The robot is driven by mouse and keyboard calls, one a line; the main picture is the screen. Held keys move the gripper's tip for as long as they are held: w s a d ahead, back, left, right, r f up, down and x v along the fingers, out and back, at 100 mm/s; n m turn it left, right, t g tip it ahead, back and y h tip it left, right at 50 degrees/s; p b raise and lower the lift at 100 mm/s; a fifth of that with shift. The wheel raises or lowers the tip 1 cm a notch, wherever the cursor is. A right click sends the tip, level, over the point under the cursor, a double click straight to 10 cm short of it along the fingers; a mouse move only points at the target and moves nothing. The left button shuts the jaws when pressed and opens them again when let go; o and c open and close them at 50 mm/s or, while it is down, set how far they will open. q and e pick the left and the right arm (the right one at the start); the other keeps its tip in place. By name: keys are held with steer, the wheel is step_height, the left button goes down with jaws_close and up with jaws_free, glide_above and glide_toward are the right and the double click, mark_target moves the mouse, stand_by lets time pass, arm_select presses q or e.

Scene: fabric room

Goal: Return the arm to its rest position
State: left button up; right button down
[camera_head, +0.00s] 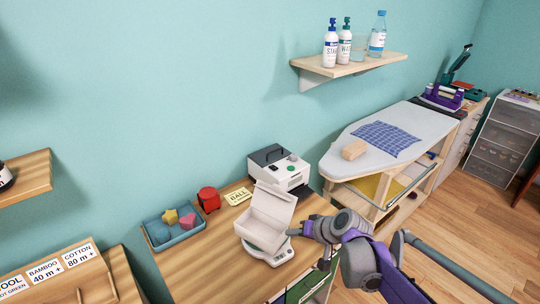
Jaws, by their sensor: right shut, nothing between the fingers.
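My right arm reaches in from the lower right, with purple and grey links. Its gripper (293,232) is shut and empty, close to the right side of an open white box (268,212). I cannot tell whether the fingertips touch the box. The box has its lid raised and stands on a white kitchen scale (270,255) on the wooden table. My left gripper is not in view.
A blue tray (172,240) with coloured pieces, a red container (208,199) and a yellow card (238,196) lie left of the box. A white machine (280,172) stands behind it. An ironing board (390,135) with blue cloth stands right. A wall shelf (348,68) holds bottles.

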steer(key=s+d+g+h+p, duration=0.1)
steer(key=s+d+h+p, duration=0.1)
steer(key=s, duration=1.1)
steer(key=s+d+n+h+p, duration=0.1)
steer(key=s+d+h+p, duration=0.1)
steer(key=s, duration=1.2)
steer(key=shift+s+d+g+h, duration=0.25)
steer(key=shift+d+g+h, duration=0.15)
steer(key=shift+d+h, duration=0.65)
